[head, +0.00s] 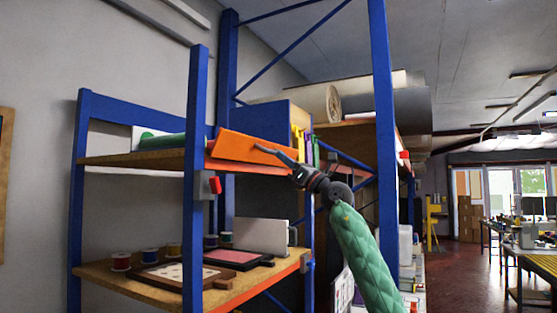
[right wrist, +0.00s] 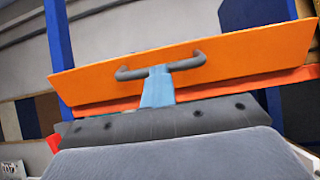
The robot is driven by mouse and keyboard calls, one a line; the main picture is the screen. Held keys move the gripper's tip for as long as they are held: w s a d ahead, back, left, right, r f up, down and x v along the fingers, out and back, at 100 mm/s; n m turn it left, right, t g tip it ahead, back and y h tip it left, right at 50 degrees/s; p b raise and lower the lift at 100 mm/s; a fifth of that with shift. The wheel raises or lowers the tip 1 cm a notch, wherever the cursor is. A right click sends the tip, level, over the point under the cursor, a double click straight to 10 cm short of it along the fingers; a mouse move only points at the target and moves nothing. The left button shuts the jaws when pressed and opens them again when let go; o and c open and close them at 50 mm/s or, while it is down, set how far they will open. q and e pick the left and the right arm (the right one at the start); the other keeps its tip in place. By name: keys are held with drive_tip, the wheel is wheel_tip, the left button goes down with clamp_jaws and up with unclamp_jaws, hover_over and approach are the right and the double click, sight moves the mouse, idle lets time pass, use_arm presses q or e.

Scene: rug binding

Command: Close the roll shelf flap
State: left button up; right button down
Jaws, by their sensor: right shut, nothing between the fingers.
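The flap is an orange panel (head: 232,147) at the front of the upper shelf of the blue rack, tilted, with its lower edge along the orange shelf edge. In the right wrist view the flap (right wrist: 95,78) fills the width and carries a dark grey bar handle (right wrist: 190,62). My right gripper (head: 262,150) is shut and empty, its tips in front of the flap. In the right wrist view its blue-grey fingers (right wrist: 157,86) overlap the handle's middle; I cannot tell whether they touch it. My left gripper is not in view.
A blue panel (head: 267,122) stands behind the flap. A blue upright (head: 195,130) rises left of it and another upright (head: 383,130) stands to the right. Thread spools (head: 121,262) and a grey-white box (head: 262,236) stand on the lower shelf (head: 100,278). Rolls (head: 320,102) lie higher up.

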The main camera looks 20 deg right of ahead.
sight(268, 143)
drive_tip(key=shift+w+a+r+g+h+p, duration=0.1)
drive_tip(key=shift+r+g+h+p, duration=0.3)
drive_tip(key=shift+r+p, duration=0.2)
drive_tip(key=shift+w+a+r+g+h+p, duration=0.1)
drive_tip(key=shift+r+g+h+p, duration=0.2)
drive_tip(key=shift+r+g+p, duration=0.3)
drive_tip(key=shift+w+a+r, duration=0.1)
drive_tip(key=shift+r, duration=0.15)
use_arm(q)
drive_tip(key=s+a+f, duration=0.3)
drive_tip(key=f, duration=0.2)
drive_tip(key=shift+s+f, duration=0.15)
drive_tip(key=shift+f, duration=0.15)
use_arm(e)
drive_tip(key=shift+w+a+r, duration=0.2)
drive_tip(key=shift+w+r, duration=0.05)
drive_tip(key=shift+r, duration=0.35)
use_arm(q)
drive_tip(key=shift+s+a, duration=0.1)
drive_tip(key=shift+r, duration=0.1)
